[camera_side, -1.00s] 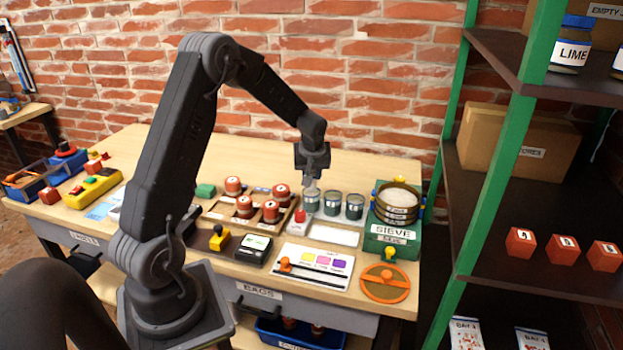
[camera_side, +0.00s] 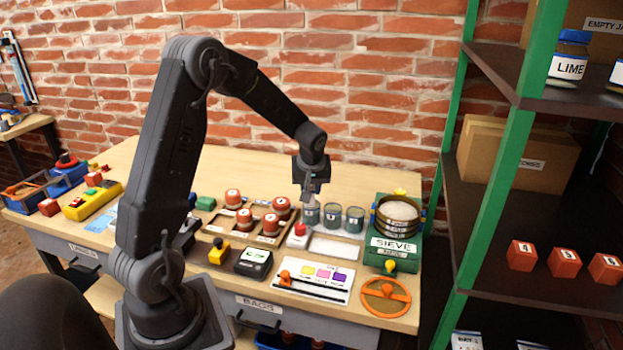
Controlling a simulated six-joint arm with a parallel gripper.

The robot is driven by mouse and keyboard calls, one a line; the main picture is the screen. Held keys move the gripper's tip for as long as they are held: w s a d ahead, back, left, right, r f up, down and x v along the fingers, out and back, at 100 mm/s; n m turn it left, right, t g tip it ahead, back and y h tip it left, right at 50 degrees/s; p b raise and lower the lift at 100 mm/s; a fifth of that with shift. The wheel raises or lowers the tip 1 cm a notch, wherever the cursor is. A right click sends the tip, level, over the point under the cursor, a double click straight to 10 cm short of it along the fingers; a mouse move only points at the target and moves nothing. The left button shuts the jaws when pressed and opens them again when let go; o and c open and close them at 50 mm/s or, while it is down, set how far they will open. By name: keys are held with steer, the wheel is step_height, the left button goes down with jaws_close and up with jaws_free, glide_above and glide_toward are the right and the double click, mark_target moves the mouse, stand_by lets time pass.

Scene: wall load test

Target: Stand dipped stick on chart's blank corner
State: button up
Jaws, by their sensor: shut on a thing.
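My gripper (camera_side: 309,194) points down just above the left one of three small grey-blue jars (camera_side: 312,214). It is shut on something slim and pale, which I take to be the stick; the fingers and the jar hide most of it. I cannot tell whether its tip is in the jar or dipped. The white chart (camera_side: 335,276) lies flat near the table's front edge, with yellow, pink and purple patches. A dark bar and an orange knob (camera_side: 285,277) lie along its lower left part.
A red-topped white block (camera_side: 298,234) and a pale tray (camera_side: 333,247) stand between jars and chart. The green sieve stand (camera_side: 393,243) is right of the jars, an orange ring (camera_side: 386,296) in front. Red-capped jars (camera_side: 271,224) stand left. Green shelving (camera_side: 500,200) bounds the right.

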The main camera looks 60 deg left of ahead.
glide_above(294, 270)
step_height(294, 270, down, 2)
steer(key=shift+d+f, duration=0.1)
steer(key=shift+f, duration=3.2)
steer(key=shift+f, duration=0.25)
steer(key=o, duration=0.8)
steer(key=shift+c, duration=0.9)
step_height(294, 270, up, 7)
